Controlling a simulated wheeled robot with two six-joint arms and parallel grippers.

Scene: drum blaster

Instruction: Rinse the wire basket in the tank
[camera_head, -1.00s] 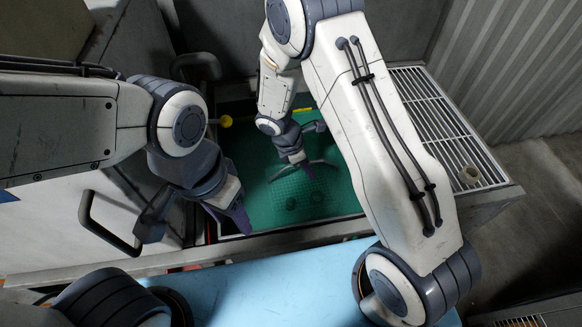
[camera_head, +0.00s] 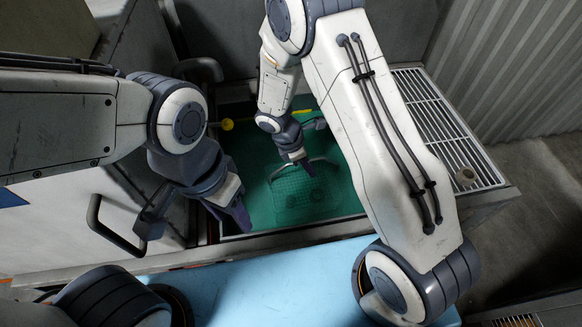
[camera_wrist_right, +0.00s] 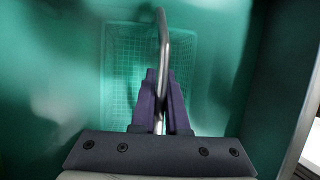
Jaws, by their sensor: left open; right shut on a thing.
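The wire basket (camera_head: 300,200) is a pale mesh basket in the green liquid of the tank (camera_head: 255,205). Its mesh also shows in the right wrist view (camera_wrist_right: 118,70), seen through the liquid. My right gripper (camera_head: 304,168) is shut on the basket's metal handle; in the wrist view its purple fingers (camera_wrist_right: 163,100) close around the bar. I cannot tell if the basket touches the tank bottom. My left gripper (camera_head: 196,218) is open and empty over the tank's near left corner, its fingers wide apart.
A black handle (camera_head: 105,225) sticks out from the left panel. A light blue surface (camera_head: 270,285) lies in front.

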